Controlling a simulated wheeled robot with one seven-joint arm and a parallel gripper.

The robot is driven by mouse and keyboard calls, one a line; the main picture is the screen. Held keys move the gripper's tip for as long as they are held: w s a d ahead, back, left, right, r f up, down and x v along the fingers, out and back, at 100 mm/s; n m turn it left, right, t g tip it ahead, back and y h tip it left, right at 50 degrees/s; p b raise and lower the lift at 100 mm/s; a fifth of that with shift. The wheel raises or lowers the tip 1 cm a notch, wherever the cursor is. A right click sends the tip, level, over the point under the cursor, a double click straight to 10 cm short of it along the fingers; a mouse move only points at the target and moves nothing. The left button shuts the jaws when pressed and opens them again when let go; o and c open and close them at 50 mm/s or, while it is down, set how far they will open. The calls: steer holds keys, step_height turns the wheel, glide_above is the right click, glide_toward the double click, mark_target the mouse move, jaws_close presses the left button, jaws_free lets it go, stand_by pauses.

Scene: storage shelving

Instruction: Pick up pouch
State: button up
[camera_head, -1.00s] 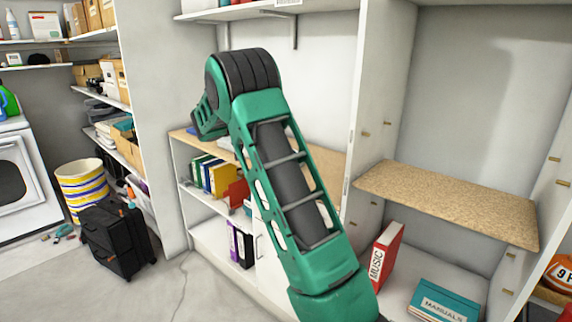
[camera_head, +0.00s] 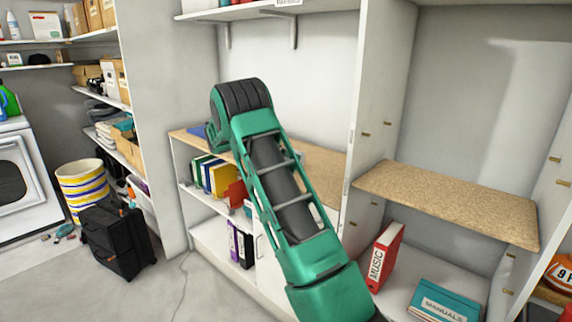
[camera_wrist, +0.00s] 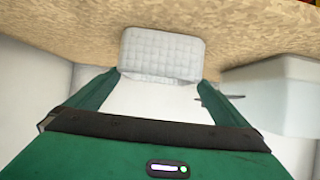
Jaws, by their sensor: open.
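A pale, quilted pouch (camera_wrist: 160,52) shows at the upper middle of the wrist view, against a speckled tan board (camera_wrist: 70,22). My gripper (camera_wrist: 160,78) is open, with its two green fingers apart. The fingertips reach toward the near edge of the pouch, one toward each side. I cannot tell whether they touch it. In the head view my arm hides the gripper, and I cannot make out the pouch there.
A whitish box-like object (camera_wrist: 275,92) stands close to the right finger. In the head view, a low shelf unit holds colored binders (camera_head: 219,178) under a tan top (camera_head: 325,170). A tall upright panel (camera_head: 378,100) stands to its right.

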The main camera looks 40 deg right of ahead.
steer(key=x, duration=0.3)
steer(key=shift+d+f, duration=0.25)
steer(key=shift+f, duration=0.05)
steer(key=shift+c, duration=0.6)
steer(key=c, duration=0.7)
steer(key=shift+r, duration=0.1)
